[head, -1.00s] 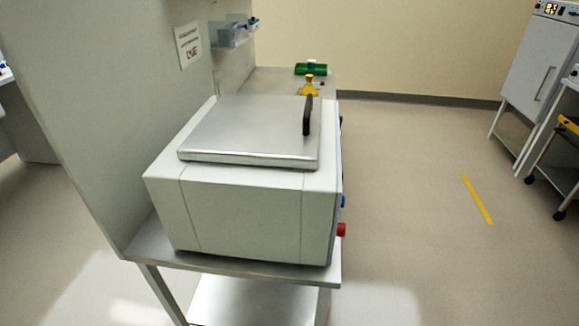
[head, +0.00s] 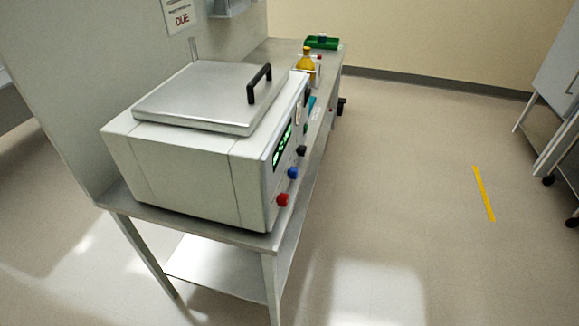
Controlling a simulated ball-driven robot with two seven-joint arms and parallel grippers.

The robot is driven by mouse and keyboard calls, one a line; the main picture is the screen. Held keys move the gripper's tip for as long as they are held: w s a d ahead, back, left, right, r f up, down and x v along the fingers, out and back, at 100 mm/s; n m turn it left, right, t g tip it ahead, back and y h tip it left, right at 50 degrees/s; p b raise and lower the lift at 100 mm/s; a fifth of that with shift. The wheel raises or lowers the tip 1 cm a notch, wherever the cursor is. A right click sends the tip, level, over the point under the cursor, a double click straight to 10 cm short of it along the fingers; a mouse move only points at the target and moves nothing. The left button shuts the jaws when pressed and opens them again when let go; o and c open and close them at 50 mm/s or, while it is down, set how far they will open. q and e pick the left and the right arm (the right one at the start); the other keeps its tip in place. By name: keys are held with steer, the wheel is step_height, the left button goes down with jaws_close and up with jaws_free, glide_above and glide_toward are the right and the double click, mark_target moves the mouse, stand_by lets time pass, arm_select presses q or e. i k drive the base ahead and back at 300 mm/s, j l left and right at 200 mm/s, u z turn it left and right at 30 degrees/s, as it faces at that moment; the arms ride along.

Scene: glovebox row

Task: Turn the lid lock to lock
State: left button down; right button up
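A light grey box-shaped machine (head: 185,173) stands on a metal bench in the head view. Its flat metal lid (head: 205,98) is down and has a black handle (head: 259,83) on its right side. The front panel faces right and is seen at a steep angle. It carries a lit green display (head: 282,147), a red knob (head: 283,200), a blue knob (head: 292,173) and a black knob (head: 301,151). More small controls are farther along the panel. I cannot tell which control is the lid lock or how it is set. Neither gripper is in view.
The bench (head: 190,222) has a lower shelf and runs along a grey partition wall. A yellow bottle (head: 306,62) and a green item (head: 322,42) stand behind the machine. The floor to the right is open, with a yellow strip (head: 484,193). A white cabinet stands far right.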

mark_target(282, 200)
steer(key=l+u, duration=0.1)
steer(key=u, duration=0.35)
steer(key=i+l+u, duration=0.1)
steer(key=u, duration=0.35)
steer(key=l+u, duration=0.1)
steer(key=u, duration=0.35)
steer(key=l+u, duration=0.25)
steer(key=l, duration=0.2)
steer(key=l+u, duration=0.2)
steer(key=l, duration=0.25)
steer(key=k+l+u, duration=0.1)
steer(key=l+u, duration=0.15)
steer(key=l, duration=0.15)
steer(key=k+l+u, duration=0.2)
steer(key=l, duration=0.25)
steer(key=l+u, duration=0.25)
steer(key=l, duration=0.2)
